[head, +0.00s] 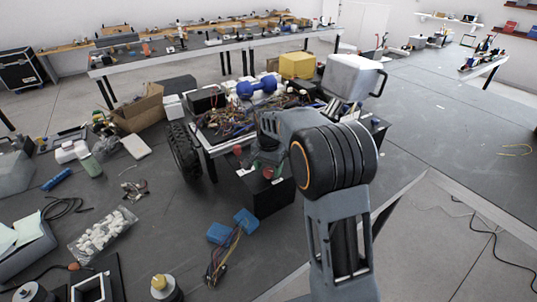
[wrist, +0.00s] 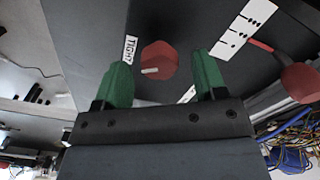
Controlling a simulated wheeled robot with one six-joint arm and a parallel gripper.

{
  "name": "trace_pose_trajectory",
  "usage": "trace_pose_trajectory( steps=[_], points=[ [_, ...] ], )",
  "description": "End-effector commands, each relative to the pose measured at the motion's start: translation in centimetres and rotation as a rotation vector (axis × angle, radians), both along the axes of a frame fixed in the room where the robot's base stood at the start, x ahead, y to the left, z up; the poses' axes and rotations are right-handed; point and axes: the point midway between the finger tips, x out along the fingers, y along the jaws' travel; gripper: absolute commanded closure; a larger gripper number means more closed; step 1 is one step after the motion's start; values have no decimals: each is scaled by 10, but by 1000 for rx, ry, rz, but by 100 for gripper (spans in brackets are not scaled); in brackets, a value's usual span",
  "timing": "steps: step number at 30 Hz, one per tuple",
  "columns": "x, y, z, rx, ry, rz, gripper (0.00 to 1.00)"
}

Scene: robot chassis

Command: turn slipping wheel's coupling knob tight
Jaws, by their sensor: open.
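A red faceted knob (wrist: 159,58) with a pale pointer line sits on the dark chassis face in the wrist view. A white label reading TIGHT (wrist: 130,49) is beside it on the left. My gripper (wrist: 163,72) is open, its green fingers apart on either side of the knob; I cannot tell whether they touch it. A second red knob (wrist: 300,82) is at the right edge, clear of the fingers. In the head view my gripper (head: 264,168) points down at the black chassis box (head: 270,198), and my arm hides part of it. A black wheel (head: 183,150) stands at the left.
Blue blocks with wires (head: 234,227) lie in front. A cardboard box (head: 140,108) stands behind left.

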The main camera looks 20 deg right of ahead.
Motion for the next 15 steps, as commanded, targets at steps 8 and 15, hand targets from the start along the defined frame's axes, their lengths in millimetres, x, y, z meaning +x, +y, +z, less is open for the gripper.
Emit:
trace_pose_trajectory(
  steps=[8,15],
  points=[
    [1,0,52,0,-6,0,35],
    [1,0,98,0,-6,0,35]
  ],
)
